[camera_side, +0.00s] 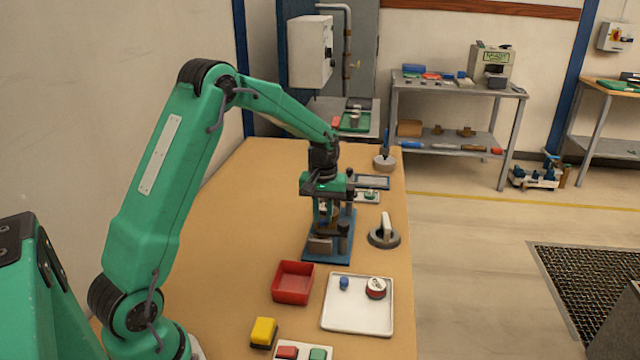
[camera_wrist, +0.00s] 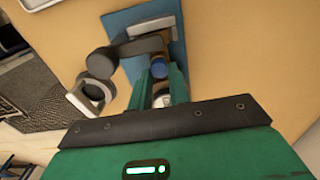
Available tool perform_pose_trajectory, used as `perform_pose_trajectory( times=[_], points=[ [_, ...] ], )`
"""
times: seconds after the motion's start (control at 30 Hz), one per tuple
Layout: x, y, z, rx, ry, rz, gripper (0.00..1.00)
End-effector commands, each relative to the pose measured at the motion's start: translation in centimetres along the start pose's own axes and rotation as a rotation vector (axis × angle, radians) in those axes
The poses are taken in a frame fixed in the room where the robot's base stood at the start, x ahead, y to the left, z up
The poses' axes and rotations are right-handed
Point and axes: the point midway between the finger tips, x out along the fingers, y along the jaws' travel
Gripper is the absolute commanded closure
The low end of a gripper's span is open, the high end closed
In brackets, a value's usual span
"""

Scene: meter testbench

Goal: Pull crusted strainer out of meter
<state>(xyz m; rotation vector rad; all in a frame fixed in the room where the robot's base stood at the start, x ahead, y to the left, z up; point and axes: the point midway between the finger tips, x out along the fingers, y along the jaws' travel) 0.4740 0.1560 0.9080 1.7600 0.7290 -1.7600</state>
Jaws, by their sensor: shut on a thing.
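The meter (camera_side: 320,244) stands on a blue base plate (camera_side: 342,248) on the tan bench in the side view. The wrist view shows its grey body (camera_wrist: 142,46) on the blue plate (camera_wrist: 122,19). My gripper (camera_side: 325,216) is over the meter, pointing down. In the wrist view my gripper (camera_wrist: 159,74) is shut on a small cylindrical piece with a blue end (camera_wrist: 158,68), which I take for the strainer. The fingers cover much of it, and I cannot make out any crust. I cannot tell how far it sits inside the meter.
A red bin (camera_side: 293,283) and a white tray (camera_side: 357,318) with a blue piece (camera_side: 344,283) and a red-and-white round piece (camera_side: 376,288) lie nearer the camera. A grey round fixture with a lever (camera_side: 384,234) stands right of the meter. The bench's left side is clear.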

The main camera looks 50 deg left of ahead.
Motion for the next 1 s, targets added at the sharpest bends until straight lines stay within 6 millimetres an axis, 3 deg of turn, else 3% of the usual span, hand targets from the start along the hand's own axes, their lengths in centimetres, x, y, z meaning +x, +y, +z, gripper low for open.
perform_pose_trajectory(
  times=[1.0],
  points=[
    [-1.4, 0.0, 0.0, 0.0, 0.001, 0.0, 0.94]
  ],
)
